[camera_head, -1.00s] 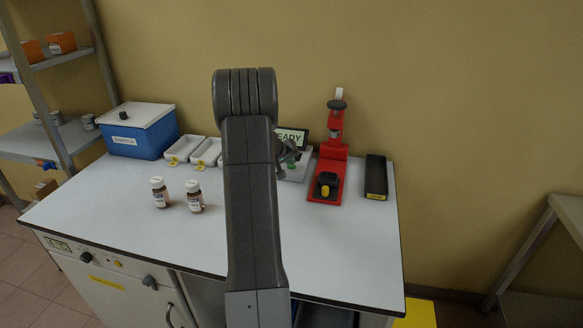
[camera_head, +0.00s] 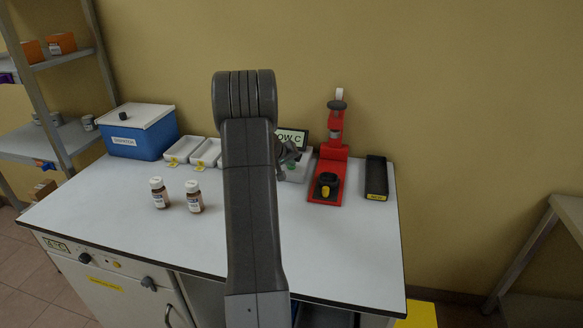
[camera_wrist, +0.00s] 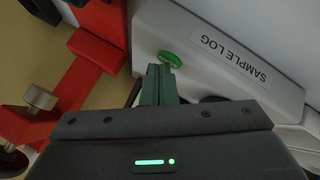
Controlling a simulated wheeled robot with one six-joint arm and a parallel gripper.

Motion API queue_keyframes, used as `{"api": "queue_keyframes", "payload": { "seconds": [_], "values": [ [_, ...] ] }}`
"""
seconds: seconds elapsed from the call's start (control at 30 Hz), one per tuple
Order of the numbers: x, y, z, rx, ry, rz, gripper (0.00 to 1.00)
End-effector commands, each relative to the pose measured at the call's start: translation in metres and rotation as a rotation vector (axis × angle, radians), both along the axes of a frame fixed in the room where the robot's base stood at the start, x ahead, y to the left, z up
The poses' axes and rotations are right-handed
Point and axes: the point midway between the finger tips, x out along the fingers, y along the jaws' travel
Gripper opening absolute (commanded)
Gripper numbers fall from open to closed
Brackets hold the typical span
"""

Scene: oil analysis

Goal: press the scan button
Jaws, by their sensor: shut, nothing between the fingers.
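The scan button is a green oval (camera_wrist: 170,58) on a light grey device labelled SAMPLE LOG (camera_wrist: 220,50) in the wrist view. My gripper (camera_wrist: 160,70) is shut and empty, its fingertips at the button's lower edge in that view. I cannot tell whether they touch it. In the head view the device (camera_head: 297,174) stands at the back of the bench, partly hidden by my arm. My gripper shows only in part there.
A red press-like stand (camera_head: 333,150) is just right of the device, with a black block (camera_head: 376,178) beyond it. Two brown bottles with white caps (camera_head: 159,193) (camera_head: 194,197), white trays (camera_head: 176,152) and a blue box (camera_head: 139,138) are on the left. The front right of the bench is clear.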

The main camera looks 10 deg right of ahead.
Motion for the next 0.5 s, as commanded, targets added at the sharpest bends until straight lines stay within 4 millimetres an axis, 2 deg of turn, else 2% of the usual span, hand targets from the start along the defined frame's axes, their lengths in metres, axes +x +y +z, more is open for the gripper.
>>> {"api": "queue_keyframes", "payload": {
  "seconds": [0.3,0.5],
  "values": [
    [0.000,0.000,0.014,0.000,0.000,0.000,0.00],
    [0.000,0.000,0.015,0.000,0.001,-0.001,0.00]
  ]
}}
